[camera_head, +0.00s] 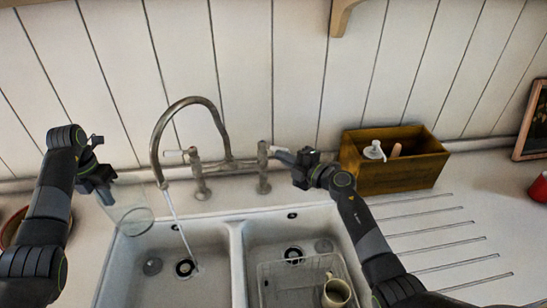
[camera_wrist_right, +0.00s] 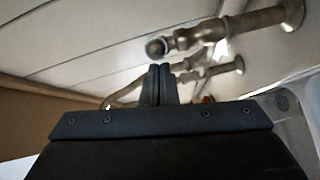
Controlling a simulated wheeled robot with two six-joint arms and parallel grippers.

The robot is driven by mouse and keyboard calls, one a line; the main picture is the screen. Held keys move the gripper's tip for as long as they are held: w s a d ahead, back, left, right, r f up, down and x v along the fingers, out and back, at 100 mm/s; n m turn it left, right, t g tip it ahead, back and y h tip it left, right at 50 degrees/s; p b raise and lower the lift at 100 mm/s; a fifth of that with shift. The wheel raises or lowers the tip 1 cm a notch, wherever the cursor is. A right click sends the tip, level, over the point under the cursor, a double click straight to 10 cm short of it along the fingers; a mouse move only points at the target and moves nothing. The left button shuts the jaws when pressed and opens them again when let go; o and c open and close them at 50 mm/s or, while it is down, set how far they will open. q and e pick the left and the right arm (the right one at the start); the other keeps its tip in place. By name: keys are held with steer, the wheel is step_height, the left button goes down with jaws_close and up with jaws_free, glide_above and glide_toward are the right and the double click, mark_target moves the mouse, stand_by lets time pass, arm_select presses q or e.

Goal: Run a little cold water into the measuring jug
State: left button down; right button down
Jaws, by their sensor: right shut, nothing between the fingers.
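The clear measuring jug (camera_head: 131,219) hangs over the left edge of the left basin. My left gripper (camera_head: 108,194) is shut on it. The jug is to the left of the water stream (camera_head: 178,218), which falls from the curved spout (camera_head: 163,150) into the left basin, past the jug. I cannot make out water in the jug. My right gripper (camera_head: 292,160) is shut and empty at the right tap lever (camera_head: 281,152); whether it touches cannot be told. The right wrist view shows its closed fingers (camera_wrist_right: 157,86) just below the metal tap fittings (camera_wrist_right: 200,40).
The left basin (camera_head: 165,285) is empty apart from running water. The right basin (camera_head: 285,222) holds a wire rack (camera_head: 268,285) with a cream mug (camera_head: 336,292). A wooden box (camera_head: 400,178) with a pump bottle (camera_head: 374,150) stands behind the ribbed drainer (camera_head: 440,240).

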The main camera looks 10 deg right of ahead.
steer(key=shift+d, duration=0.1)
steer(key=shift+w+d+n+g+y, duration=0.15)
steer(key=shift+w+n+g+y, duration=0.05)
steer(key=shift+n+g+y, duration=0.1)
steer(key=shift+w+d+n+g+y, duration=0.15)
steer(key=shift+n+g+y, duration=0.15)
steer(key=shift+g+y, duration=0.1)
arm_select(q)
steer(key=shift+s+r, duration=0.15)
arm_select(e)
steer(key=w+d, duration=0.1)
steer(key=w+d+n+g+y, duration=0.1)
steer(key=w, duration=0.1)
steer(key=shift+d+r, duration=0.15)
steer(key=shift+r, duration=0.15)
stand_by(0.7)
steer(key=shift+s, duration=0.1)
